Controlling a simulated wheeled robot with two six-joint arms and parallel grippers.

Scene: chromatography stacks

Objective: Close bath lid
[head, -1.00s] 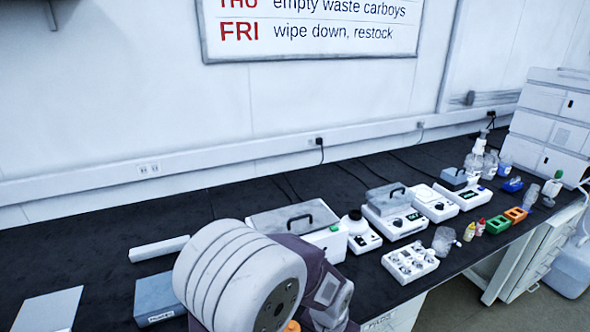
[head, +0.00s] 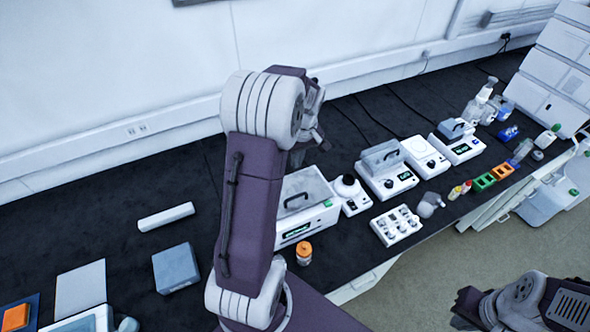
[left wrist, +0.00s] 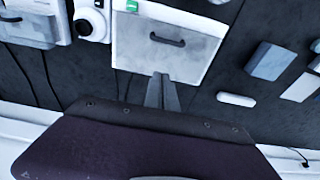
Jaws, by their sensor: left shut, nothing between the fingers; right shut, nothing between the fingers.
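The bath (head: 297,232) is a white box with a green display on the bench, partly behind my left arm in the head view. Its grey lid (head: 316,186) has a dark handle and appears to lie over the top; I cannot tell if a gap remains. The lid (left wrist: 180,58) also shows in the left wrist view, handle facing the camera. My left gripper (head: 322,140) is shut and empty, above the bath's back side. In the left wrist view its fingertips (left wrist: 162,80) overlap the lid's wall-side edge. My right gripper (head: 466,304) is shut, low at right, off the bench.
A white device (head: 356,200) stands close right of the bath, then an instrument with a grey cover (head: 382,158). An orange-capped jar (head: 304,252) stands in front. A blue-grey box (head: 176,268) and white bar (head: 166,217) lie left. The black bench behind is mostly clear.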

